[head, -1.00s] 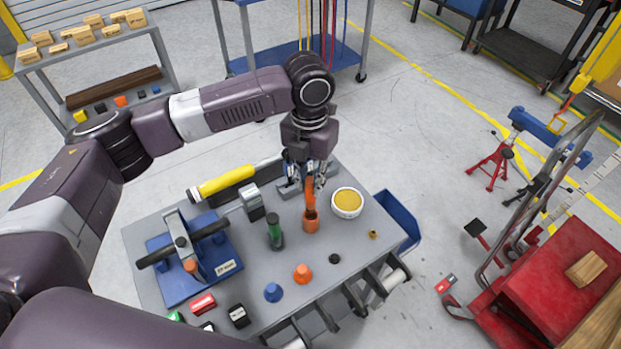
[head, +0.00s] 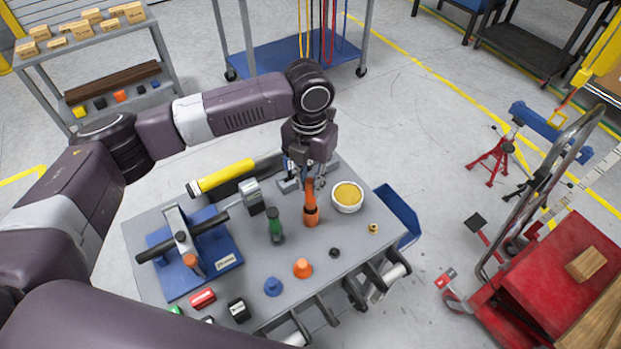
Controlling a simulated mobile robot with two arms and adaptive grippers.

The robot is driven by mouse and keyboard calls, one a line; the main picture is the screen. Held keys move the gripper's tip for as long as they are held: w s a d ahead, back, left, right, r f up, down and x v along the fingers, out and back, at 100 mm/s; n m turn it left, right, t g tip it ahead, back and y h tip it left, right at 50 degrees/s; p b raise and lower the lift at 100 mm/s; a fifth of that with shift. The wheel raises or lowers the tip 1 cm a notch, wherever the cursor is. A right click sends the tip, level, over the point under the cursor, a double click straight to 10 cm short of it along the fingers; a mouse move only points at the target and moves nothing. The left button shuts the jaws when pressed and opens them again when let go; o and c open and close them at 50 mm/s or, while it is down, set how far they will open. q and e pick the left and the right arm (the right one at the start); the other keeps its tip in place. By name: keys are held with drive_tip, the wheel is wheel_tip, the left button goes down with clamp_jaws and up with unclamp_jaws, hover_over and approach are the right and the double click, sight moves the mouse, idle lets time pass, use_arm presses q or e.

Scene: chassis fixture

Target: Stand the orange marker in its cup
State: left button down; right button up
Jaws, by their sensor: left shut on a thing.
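The orange marker (head: 309,191) is held nearly upright in my left gripper (head: 310,181), whose fingers are shut on it. Its lower end meets the mouth of the orange cup (head: 311,220) on the grey table; I cannot tell how deep it sits inside. The fingers are just above the cup and partly hide the marker's upper part. My right gripper is not in view.
A green marker in its cup (head: 275,226) stands left of the orange cup, and a white bowl (head: 347,198) with yellow contents stands close on its right. Orange (head: 302,268) and blue (head: 272,287) cones lie in front. A blue fixture (head: 205,265) stands at left.

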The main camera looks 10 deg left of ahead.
use_arm(q)
drive_tip(key=shift+f+b, duration=0.35)
drive_tip(key=shift+f, duration=1.4)
drive_tip(key=c, duration=1.7)
unclamp_jaws()
drive_tip(key=shift+c, duration=0.2)
drive_tip(key=shift+r, duration=0.15)
wheel_tip(320, 180, up, 9)
drive_tip(key=p, duration=0.9)
